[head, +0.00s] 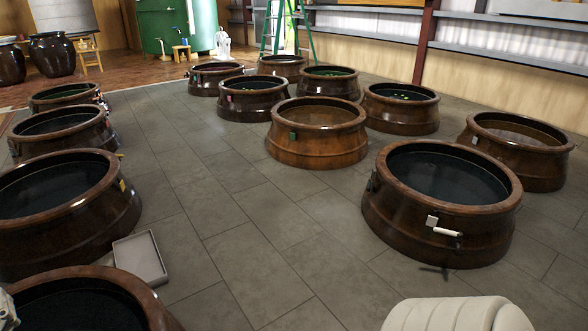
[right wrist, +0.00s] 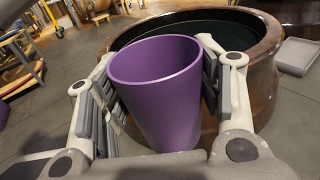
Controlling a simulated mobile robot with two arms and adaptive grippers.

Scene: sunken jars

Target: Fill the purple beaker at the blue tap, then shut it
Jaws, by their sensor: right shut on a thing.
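The purple beaker (right wrist: 158,85) is in the right wrist view, its open mouth toward the camera. Its inner wall shows purple and no water is visible, but its bottom is hidden. My right gripper (right wrist: 157,66) is shut on it, with grey finger pads on both sides. The beaker is in front of a brown jar (right wrist: 262,78) with dark contents. I cannot make out the beaker in the head view. My left gripper is not clearly seen.
Several wide brown jars stand on grey tiles, with small coloured tags. The nearest right jar (head: 376,206) has a white tag and spout. A grey tray (head: 140,258) lies beside the near left jar (head: 135,287). An open tiled lane (head: 215,190) runs between the jars.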

